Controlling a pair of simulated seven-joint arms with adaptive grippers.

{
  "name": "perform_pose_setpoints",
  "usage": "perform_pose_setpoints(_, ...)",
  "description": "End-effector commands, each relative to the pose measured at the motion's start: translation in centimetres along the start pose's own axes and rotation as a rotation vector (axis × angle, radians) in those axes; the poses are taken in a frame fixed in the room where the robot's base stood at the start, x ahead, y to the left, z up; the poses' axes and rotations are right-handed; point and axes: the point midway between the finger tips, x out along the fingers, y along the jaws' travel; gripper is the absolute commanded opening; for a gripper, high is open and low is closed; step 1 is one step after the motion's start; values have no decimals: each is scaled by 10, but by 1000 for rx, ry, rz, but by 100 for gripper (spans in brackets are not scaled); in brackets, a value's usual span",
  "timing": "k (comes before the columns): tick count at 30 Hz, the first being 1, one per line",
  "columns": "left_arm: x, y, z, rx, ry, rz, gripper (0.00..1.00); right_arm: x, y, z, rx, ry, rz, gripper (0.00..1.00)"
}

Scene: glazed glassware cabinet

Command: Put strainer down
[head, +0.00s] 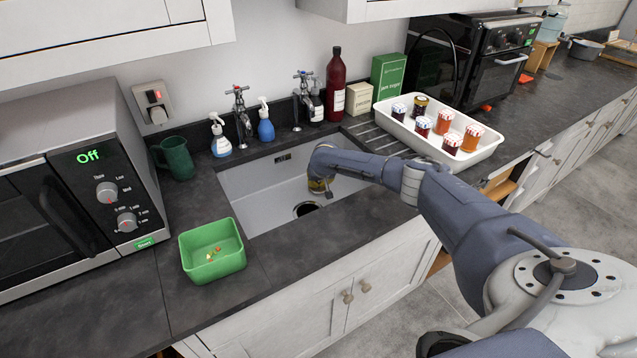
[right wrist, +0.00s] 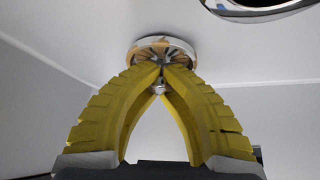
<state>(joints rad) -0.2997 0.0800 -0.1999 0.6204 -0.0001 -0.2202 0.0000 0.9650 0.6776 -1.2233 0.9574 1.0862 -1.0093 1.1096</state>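My right gripper (head: 318,187) reaches down into the white sink (head: 262,190), just behind the dark drain hole (head: 306,209). In the right wrist view its yellow fingers (right wrist: 161,72) converge and are shut on the small knob of a round metal strainer (right wrist: 162,47). The strainer has a shiny rim and brownish patches. It is close to the pale sink floor; I cannot tell whether it touches. The drain opening (right wrist: 262,8) shows at the upper right of that view, apart from the strainer. In the head view the strainer is hidden. My left gripper is not in view.
A green tub (head: 212,266) with small scraps stands at the sink's front left, a green mug (head: 178,157) behind it. Taps and soap bottles (head: 265,124) line the back. A white tray (head: 488,148) of jars is at right. The sink's left part is clear.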

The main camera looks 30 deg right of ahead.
Motion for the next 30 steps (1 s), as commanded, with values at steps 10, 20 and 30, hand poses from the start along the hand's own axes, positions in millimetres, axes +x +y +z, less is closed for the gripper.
perform_pose_setpoints(10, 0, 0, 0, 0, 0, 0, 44, 3, 0, 1, 0, 1, 0, 0)
perform_pose_setpoints(20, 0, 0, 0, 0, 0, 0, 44, 6, 0, 3, -1, 1, 0, 20)
perform_pose_setpoints(30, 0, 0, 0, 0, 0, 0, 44, 6, 1, 4, 0, 0, 1, 27)
